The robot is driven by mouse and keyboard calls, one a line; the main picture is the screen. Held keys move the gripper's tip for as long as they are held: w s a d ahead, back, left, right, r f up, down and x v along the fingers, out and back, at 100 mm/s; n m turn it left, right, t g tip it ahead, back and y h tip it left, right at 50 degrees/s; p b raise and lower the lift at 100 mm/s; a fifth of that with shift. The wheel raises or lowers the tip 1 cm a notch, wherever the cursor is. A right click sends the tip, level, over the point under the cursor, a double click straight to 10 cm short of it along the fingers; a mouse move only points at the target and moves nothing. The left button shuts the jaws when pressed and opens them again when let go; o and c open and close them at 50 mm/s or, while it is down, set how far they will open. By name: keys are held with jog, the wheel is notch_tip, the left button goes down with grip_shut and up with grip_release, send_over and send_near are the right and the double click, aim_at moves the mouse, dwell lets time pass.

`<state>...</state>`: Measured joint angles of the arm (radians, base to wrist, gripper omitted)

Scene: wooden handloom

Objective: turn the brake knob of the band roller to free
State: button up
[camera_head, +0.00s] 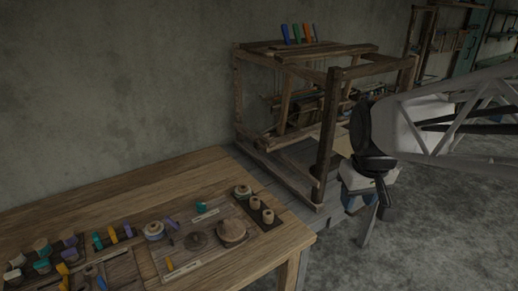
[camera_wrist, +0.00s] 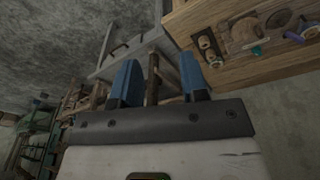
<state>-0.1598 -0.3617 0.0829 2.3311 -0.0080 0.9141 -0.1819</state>
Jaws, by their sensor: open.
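The wooden handloom (camera_head: 328,130) stands against the wall, right of centre in the head view. My gripper (camera_head: 350,207) hangs low at the loom's right front, fingers down, with part of the arm in front of the loom's right side. In the wrist view my gripper (camera_wrist: 158,75) has two blue fingers set wide apart, with nothing held. A brown wooden post (camera_wrist: 152,82) shows between the fingers, beyond them; I cannot tell how far. I cannot make out the band roller or its brake knob in either view.
A wooden table (camera_head: 95,195) at the front left carries spools, tools and boards; it also shows in the wrist view (camera_wrist: 190,25). Concrete floor (camera_head: 430,235) is open at the right.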

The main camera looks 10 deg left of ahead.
jog(key=w+a+f+n, duration=0.2)
jog(key=w+a+n, duration=0.2)
jog(key=w+a, duration=0.7)
jog(key=n+g, duration=0.2)
jog(key=n, duration=0.7)
send_over(201, 203)
notch_tip(201, 203, down, 23)
jog(key=shift+s+r, duration=0.1)
jog(key=shift+r, duration=0.05)
jog(key=shift+a, duration=0.1)
jog(key=shift+f, duration=0.2)
jog(key=shift+f, duration=3.8)
